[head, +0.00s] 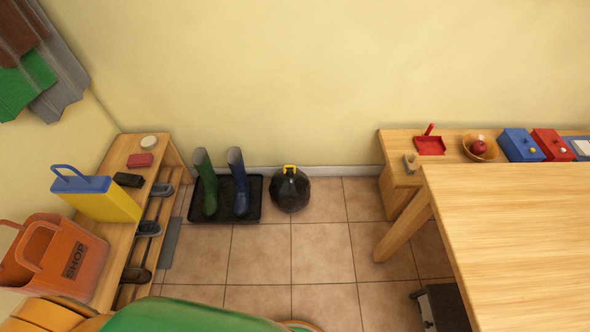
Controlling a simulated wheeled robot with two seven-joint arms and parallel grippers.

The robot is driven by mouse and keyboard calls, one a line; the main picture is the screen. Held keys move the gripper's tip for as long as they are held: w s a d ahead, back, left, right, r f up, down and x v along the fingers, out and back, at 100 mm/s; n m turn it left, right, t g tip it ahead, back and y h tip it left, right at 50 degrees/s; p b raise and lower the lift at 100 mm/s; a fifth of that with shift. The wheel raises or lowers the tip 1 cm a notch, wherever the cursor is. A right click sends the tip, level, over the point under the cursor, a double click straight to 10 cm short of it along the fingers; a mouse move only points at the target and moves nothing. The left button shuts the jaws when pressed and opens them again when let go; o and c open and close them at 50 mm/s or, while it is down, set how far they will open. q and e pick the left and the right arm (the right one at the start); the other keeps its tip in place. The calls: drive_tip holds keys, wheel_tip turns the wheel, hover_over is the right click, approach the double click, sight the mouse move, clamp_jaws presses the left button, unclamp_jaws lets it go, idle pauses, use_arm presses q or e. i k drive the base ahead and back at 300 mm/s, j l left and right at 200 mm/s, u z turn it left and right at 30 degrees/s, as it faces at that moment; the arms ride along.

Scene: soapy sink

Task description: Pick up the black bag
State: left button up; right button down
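The black bag (290,192) stands on the tiled floor against the far wall, near the middle of the head view. It is round and dark, with a yellow tie or handle (290,169) at its top. It stands just right of the boot tray, apart from it. Neither of my grippers shows in the head view.
A black tray (252,205) holds a green boot (208,185) and a blue boot (238,183). A wooden shoe shelf (115,215) lines the left side. A wooden table (520,230) and a low bench (397,178) fill the right. Tiled floor (262,255) before the bag is clear.

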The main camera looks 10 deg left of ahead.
sight(290, 192)
drive_tip(key=i+j+z, duration=0.1)
drive_tip(key=i+j, duration=0.15)
drive_tip(key=i, duration=0.2)
drive_tip(key=i+j, duration=0.35)
drive_tip(key=i, duration=0.15)
drive_tip(key=l+z, duration=0.05)
